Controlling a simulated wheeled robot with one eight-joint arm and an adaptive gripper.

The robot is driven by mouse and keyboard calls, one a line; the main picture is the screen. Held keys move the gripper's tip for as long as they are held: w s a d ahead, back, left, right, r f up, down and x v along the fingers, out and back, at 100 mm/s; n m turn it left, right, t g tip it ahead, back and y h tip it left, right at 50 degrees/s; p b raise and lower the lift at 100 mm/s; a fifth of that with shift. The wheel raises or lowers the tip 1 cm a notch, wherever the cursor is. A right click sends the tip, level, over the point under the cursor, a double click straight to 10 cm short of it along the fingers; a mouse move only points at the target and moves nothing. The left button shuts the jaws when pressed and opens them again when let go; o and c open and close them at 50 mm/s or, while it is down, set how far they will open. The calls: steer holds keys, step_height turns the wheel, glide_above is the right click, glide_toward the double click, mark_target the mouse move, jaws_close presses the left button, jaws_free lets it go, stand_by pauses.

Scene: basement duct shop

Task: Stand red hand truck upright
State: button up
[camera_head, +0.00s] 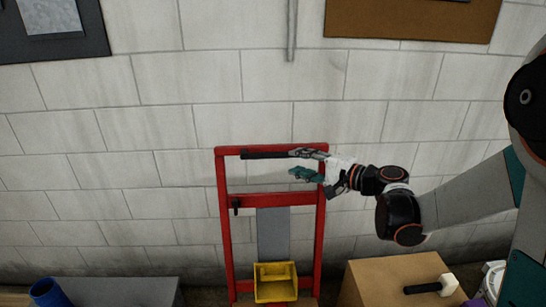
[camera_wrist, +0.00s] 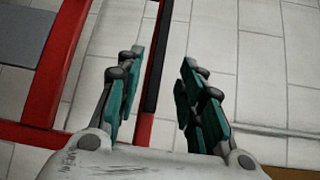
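The red hand truck (camera_head: 222,225) stands in front of the block wall in the head view. Its lean towards or away from the wall is hard to judge. Its top crossbar carries a black grip (camera_head: 262,155). My gripper (camera_head: 297,164) is at the right part of that crossbar, its fingers spread and pointing left. In the wrist view, my gripper (camera_wrist: 163,60) is open, with the red bar and black grip (camera_wrist: 153,85) showing between the teal finger pads. The pads appear apart from the bar. The truck's lower end is hidden.
A yellow bin (camera_head: 275,291) is in front of the truck's lower part. A wooden box (camera_head: 385,270) with a black-handled mallet (camera_head: 430,287) is at the right. A grey surface (camera_head: 130,290) and a blue cylinder (camera_head: 48,293) are at the lower left.

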mark_target(277, 156)
steer(key=b+x, duration=0.2)
steer(key=x, duration=0.8)
steer(key=shift+w+a, duration=0.15)
steer(key=shift+w, duration=0.05)
steer(key=shift+c, duration=0.6)
jaws_close()
